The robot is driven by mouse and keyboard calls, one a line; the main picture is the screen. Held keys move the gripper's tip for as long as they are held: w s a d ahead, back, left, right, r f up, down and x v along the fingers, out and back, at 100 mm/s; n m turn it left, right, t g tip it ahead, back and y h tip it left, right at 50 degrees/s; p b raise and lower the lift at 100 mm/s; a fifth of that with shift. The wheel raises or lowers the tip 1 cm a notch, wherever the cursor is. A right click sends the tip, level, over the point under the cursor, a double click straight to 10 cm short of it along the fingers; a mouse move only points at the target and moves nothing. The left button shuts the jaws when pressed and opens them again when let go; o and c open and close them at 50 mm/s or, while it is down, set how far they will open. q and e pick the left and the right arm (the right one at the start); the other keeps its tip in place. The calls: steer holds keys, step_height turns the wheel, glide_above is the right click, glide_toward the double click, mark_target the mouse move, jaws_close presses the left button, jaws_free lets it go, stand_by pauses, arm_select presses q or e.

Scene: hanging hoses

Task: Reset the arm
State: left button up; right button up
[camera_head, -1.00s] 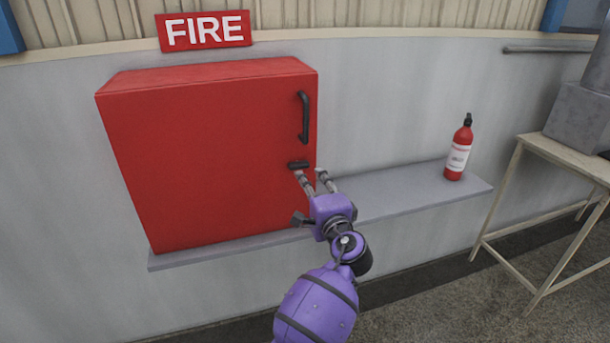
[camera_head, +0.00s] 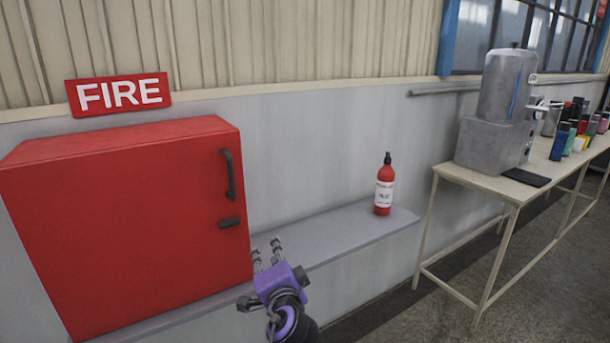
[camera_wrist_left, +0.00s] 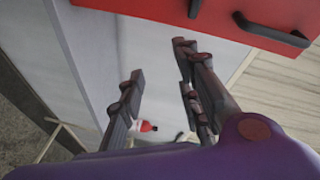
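My left gripper (camera_head: 266,247) is purple with grey fingers and is in front of the shelf, below and right of the red cabinet's latch. In the left wrist view its fingers (camera_wrist_left: 160,72) are spread apart with nothing held between them. The red fire cabinet (camera_head: 120,225) is shut, with a dark vertical handle (camera_head: 229,175) and a small dark latch (camera_head: 229,222) on its front. In the left wrist view part of the cabinet (camera_wrist_left: 225,18) shows at the top, clear of the fingers. My right gripper is in neither view.
A red extinguisher bottle (camera_head: 384,188) stands on the grey wall shelf (camera_head: 340,235). A table (camera_head: 465,180) at the right bears a grey machine (camera_head: 490,140) and several small containers. Floor is clear in front of the table.

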arm_select(q)
steer(key=s+f+n+g+h, duration=0.2)
steer(key=s+f+n+h, duration=0.15)
steer(key=s+f, duration=0.7)
steer(key=s+a+f+n+g, duration=0.1)
steer(key=s+a+f+n, duration=0.1)
steer(key=s+f, duration=0.5)
steer(key=s+a+f+n+g+h+p, duration=0.1)
steer(key=s+f, duration=0.6)
steer(key=s, duration=1.1)
steer(key=s+a+f+n+g+h+p, duration=0.1)
steer(key=s+a+f+n+g, duration=0.2)
steer(key=s, duration=0.9)
step_height(320, 180, down, 4)
steer(key=a, duration=0.2)
steer(key=shift+s+a, duration=0.2)
steer(key=shift+a, duration=0.1)
